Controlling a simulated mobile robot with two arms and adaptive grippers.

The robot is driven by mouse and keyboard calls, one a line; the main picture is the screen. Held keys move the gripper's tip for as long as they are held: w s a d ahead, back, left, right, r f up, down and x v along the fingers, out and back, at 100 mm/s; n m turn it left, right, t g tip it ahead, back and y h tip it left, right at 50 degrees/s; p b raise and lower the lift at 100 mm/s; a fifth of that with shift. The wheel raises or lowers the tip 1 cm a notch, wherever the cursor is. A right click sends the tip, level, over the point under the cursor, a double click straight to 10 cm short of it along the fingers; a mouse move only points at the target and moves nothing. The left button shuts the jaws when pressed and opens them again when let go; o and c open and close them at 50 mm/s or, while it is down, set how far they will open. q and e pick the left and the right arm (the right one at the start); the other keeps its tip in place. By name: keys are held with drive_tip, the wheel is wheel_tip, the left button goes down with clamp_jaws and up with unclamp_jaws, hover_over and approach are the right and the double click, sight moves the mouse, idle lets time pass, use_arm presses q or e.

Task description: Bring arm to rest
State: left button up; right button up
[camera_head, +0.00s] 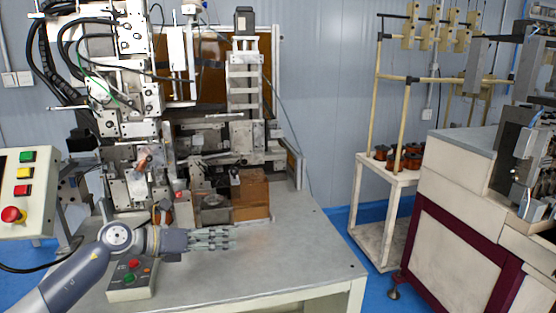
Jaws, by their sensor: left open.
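My left arm comes in from the lower left over the grey worktable (290,262). My left gripper (232,238) is open and points to the right, with nothing seen between its fingers. It is above the front middle of the table, in front of the coil winding machine (130,110). A small button box (130,280) with red and green buttons sits on the table just below and left of the gripper; my arm is close to it and partly overlaps it in the view. My right gripper does not show.
A control panel (22,190) with coloured buttons and a red stop knob stands at the left. A brown block (250,195) sits behind the gripper. A shelf trolley (385,170) with copper coils and a white cabinet (460,170) stand at the right. The table's right side is clear.

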use_arm(q)
drive_tip(key=s+d+r+n+t+h, duration=0.1)
drive_tip(key=s+d+n+t, duration=0.1)
drive_tip(key=d+n+t, duration=0.3)
drive_tip(key=s+d+r+n+t, duration=0.1)
drive_tip(key=s+r+n+t, duration=0.15)
drive_tip(key=n, duration=0.45)
drive_tip(key=s+a+f+n+y, duration=0.5)
drive_tip(key=f+n+y, duration=0.25)
drive_tip(key=n, duration=0.25)
drive_tip(key=s+a+f+n+y, duration=0.4)
drive_tip(key=a+f+n+y, duration=0.2)
drive_tip(key=f+n, duration=0.3)
drive_tip(key=s+a+f+n+g, duration=0.1)
drive_tip(key=s+f+n+g, duration=0.45)
drive_tip(key=s, duration=0.85)
drive_tip(key=s+f+n+g, duration=0.3)
drive_tip(key=s+f+g, duration=0.4)
drive_tip(key=s, duration=0.8)
wheel_tip(320, 180, down, 28)
drive_tip(key=s, duration=0.2)
drive_tip(key=s+a+f+g, duration=0.2)
drive_tip(key=s+a+f, duration=0.1)
drive_tip(key=s+f, duration=1.2)
drive_tip(key=shift+s+f+h, duration=0.25)
drive_tip(key=shift+s+h, duration=0.1)
drive_tip(key=shift+s, duration=0.45)
